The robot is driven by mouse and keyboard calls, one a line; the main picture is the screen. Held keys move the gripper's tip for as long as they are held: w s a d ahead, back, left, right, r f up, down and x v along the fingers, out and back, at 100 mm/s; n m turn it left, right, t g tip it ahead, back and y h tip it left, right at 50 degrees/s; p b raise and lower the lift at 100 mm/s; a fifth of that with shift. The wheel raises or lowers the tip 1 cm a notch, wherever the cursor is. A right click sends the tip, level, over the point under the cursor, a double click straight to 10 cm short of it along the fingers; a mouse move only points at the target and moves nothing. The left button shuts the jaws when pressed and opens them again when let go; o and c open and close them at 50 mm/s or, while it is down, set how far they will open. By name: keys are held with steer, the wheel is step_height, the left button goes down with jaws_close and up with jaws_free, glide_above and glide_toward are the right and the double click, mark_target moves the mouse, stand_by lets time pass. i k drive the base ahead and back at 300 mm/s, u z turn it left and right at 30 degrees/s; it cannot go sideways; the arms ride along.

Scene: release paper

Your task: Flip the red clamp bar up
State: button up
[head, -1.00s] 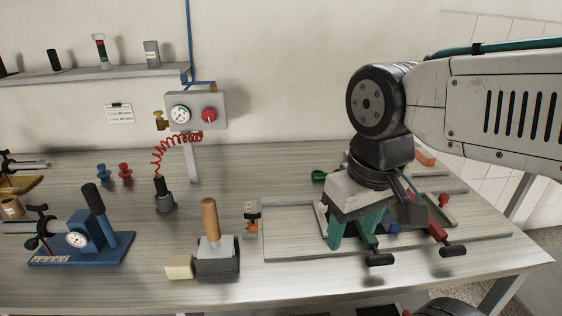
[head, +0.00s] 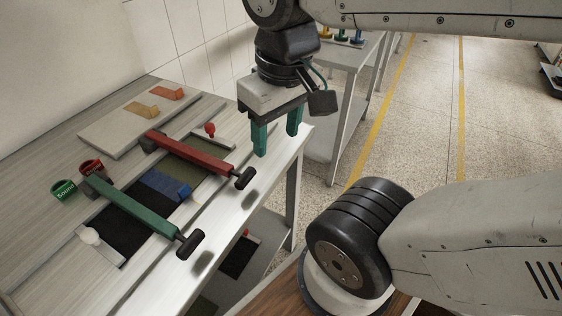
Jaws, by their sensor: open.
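The red clamp bar (head: 190,153) lies down flat across the fixture on the table. The green clamp bar (head: 133,207) also lies flat, nearer and to the left, with a similar black handle (head: 189,244). My gripper (head: 277,146) has green fingers pointing down, apart and empty. In the picture it is above and to the right of the red bar's handle, not touching it.
A blue strip (head: 166,185) lies between the bars. A red-ball lever (head: 210,130) stands behind the red bar. A pale board (head: 122,128) with orange pieces lies at the back. Floor is open at right.

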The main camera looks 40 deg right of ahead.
mark_target(205, 162)
steer(key=z, duration=0.85)
steer(key=k, duration=1.25)
steer(key=u, duration=1.15)
steer(key=i, duration=0.5)
steer(key=u, duration=0.15)
